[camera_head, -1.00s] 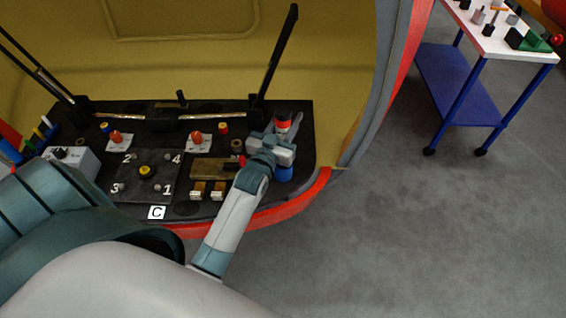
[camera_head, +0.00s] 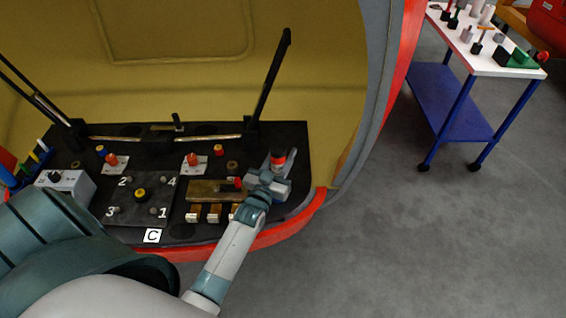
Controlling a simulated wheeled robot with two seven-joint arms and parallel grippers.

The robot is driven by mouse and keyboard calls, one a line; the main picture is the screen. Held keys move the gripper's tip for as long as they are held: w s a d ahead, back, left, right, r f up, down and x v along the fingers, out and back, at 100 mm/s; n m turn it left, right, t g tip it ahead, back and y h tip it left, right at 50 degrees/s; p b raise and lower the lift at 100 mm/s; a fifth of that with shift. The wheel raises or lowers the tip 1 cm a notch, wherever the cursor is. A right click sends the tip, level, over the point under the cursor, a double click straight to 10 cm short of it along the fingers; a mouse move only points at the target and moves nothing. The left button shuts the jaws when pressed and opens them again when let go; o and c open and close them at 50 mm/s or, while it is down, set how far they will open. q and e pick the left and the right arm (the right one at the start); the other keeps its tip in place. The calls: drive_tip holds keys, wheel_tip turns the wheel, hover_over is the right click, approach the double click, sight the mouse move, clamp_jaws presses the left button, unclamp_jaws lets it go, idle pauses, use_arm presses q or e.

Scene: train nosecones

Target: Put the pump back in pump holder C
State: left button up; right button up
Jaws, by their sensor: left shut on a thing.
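My left gripper (camera_head: 268,180) is over the right end of the black console (camera_head: 296,138). It is shut on an upright pump (camera_head: 277,157), of which a red and black top shows above the fingers. The gripper hides the pump's lower part, so I cannot tell whether it touches the console or sits in a recess. A white label C (camera_head: 152,236) is on the console's front edge, left of the gripper. I cannot make out which spot is pump holder C. My right gripper is not in view.
A brass plate (camera_head: 210,190) and a panel with numbers 1 to 4 (camera_head: 127,199) lie left of the gripper. A tall black lever (camera_head: 270,82) stands behind it. A white-topped cart (camera_head: 481,45) with several parts stands at the right. The floor between is clear.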

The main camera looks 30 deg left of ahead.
use_arm(q)
wheel_tip(320, 180, down, 4)
drive_tip(key=shift+r, duration=0.1)
drive_tip(key=shift+f, duration=0.25)
drive_tip(key=o, duration=1.2)
drive_tip(key=shift+r, duration=0.1)
